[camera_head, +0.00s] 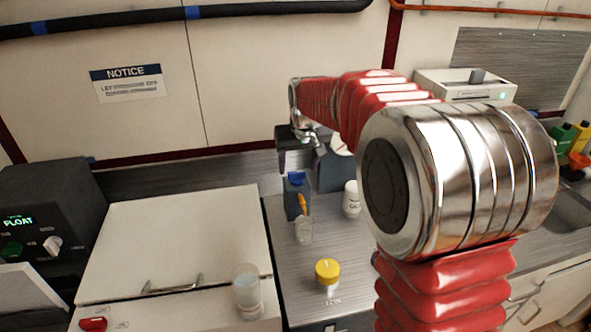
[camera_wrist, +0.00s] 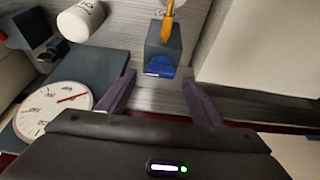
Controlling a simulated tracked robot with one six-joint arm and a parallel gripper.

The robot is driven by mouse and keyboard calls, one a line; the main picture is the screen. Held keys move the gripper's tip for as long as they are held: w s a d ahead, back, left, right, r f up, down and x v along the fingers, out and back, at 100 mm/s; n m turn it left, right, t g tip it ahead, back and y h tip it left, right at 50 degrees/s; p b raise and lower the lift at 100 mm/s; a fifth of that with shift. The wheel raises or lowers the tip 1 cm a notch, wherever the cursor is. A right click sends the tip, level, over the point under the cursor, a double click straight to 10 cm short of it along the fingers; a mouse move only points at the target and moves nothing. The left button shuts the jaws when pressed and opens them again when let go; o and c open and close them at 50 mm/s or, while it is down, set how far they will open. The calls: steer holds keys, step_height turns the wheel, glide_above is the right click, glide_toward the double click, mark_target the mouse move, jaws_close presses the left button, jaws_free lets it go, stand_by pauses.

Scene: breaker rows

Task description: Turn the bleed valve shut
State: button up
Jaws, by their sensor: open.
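A yellow round knob (camera_head: 327,270) stands on the grey worktop, with a small label at its foot that is too small to read. It may be the bleed valve; I see no clear valve name. My gripper (camera_head: 295,163) is above the back of the worktop, well behind the yellow knob. In the wrist view my gripper (camera_wrist: 158,80) has its two purple fingers spread with nothing held. A dark box with a blue part (camera_wrist: 160,68) lies in line with the gap, beyond the fingertips. The yellow knob is not in the wrist view.
A round dial (camera_wrist: 52,110) is at the wrist view's left. A control box (camera_head: 50,215) stands at left.

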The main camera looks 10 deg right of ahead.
mark_target(297, 177)
steer(key=shift+x, duration=1.5)
steer(key=c, duration=1)
steer(key=shift+a, duration=0.15)
steer(key=shift+c, duration=0.3)
